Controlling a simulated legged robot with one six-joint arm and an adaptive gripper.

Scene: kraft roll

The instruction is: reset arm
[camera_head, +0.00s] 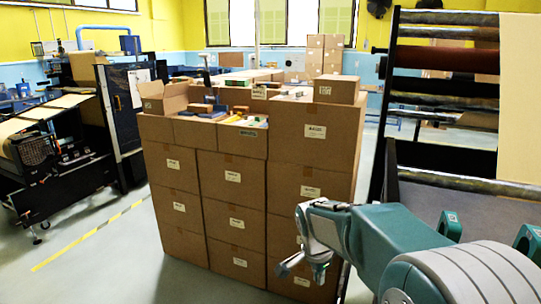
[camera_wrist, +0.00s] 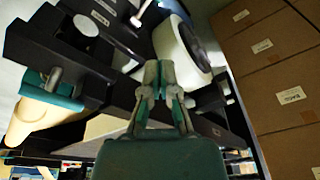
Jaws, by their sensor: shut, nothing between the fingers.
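My gripper (camera_head: 303,268) is at the end of my teal and grey arm, low in front of the stacked cardboard boxes (camera_head: 235,222) in the head view. In the wrist view my gripper (camera_wrist: 158,70) shows its two fingers close together at the tips, shut with nothing between them. The wrist view looks toward a dark machine frame with a white roll (camera_wrist: 177,45). I cannot tell from the pictures whether the gripper touches the boxes.
Box stacks also show at right in the wrist view (camera_wrist: 262,50). A rack with rolls (camera_head: 440,88) and kraft paper (camera_head: 518,100) stands at right. A dark machine (camera_head: 60,150) stands at left. Clear floor with a yellow line (camera_head: 92,232) lies between it and the boxes.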

